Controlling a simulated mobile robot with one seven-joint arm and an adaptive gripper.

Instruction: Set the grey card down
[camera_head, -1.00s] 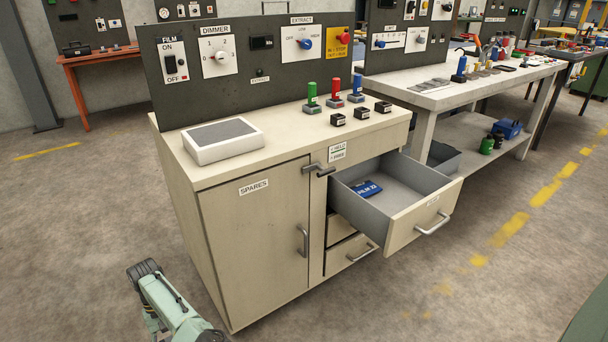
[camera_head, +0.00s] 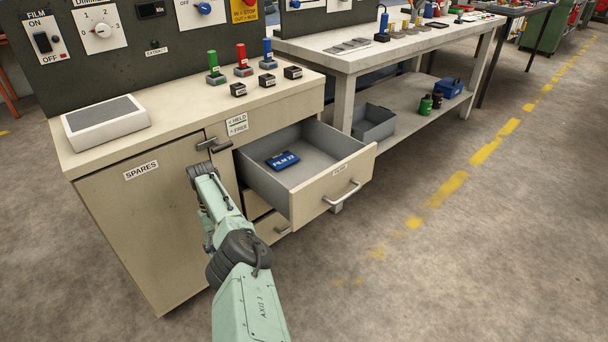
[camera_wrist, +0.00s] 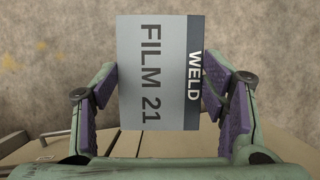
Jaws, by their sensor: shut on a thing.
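The grey card (camera_wrist: 150,75), printed "FILM 21" with a dark "WELD" band, fills the middle of the wrist view. My gripper (camera_wrist: 158,92) is shut on it, with a purple-padded finger at each side. In the head view my arm reaches up in front of the cabinet; the card and the fingers cannot be made out there. The open drawer (camera_head: 333,180) holds a blue card (camera_head: 283,161) marked "FILM 22" lying flat on its floor, with bare floor around it.
The cabinet top (camera_head: 165,127) carries a sloped grey-topped box (camera_head: 106,122), green, red and blue levers and several small black blocks. The closed "SPARES" door (camera_head: 150,220) is below. A workbench (camera_head: 345,62) with tools stands behind the drawer. Open floor lies to the right.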

